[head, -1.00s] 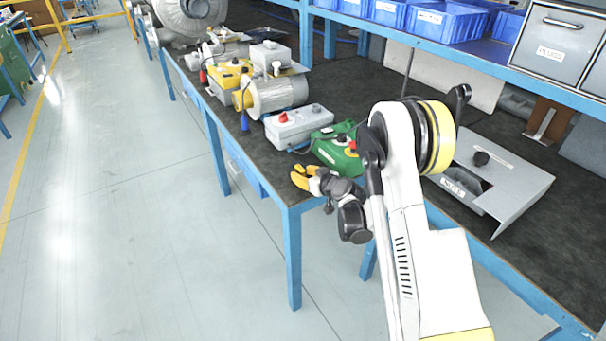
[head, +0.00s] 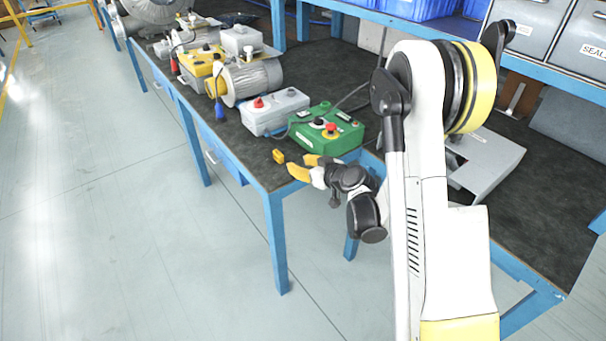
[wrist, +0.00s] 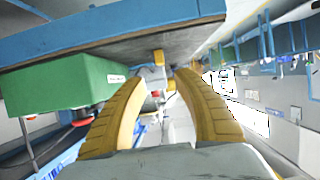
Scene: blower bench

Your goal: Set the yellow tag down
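The small yellow tag (head: 278,156) sits on the dark bench top near its front edge, left of the green control box (head: 328,132). My gripper (head: 300,166) is right beside it, with its yellow fingers pointing at the tag and a small gap between. In the wrist view my gripper (wrist: 160,82) has its fingers spread with nothing between them. The tag (wrist: 158,57) shows just past the fingertips, against the bench surface, which appears upside down there.
A grey box with a red button (head: 274,110) stands behind the green box. A motor (head: 248,80) and a yellow box (head: 199,66) stand further along the bench. The bench's blue front edge (head: 235,172) runs close by the tag, with open floor left of it.

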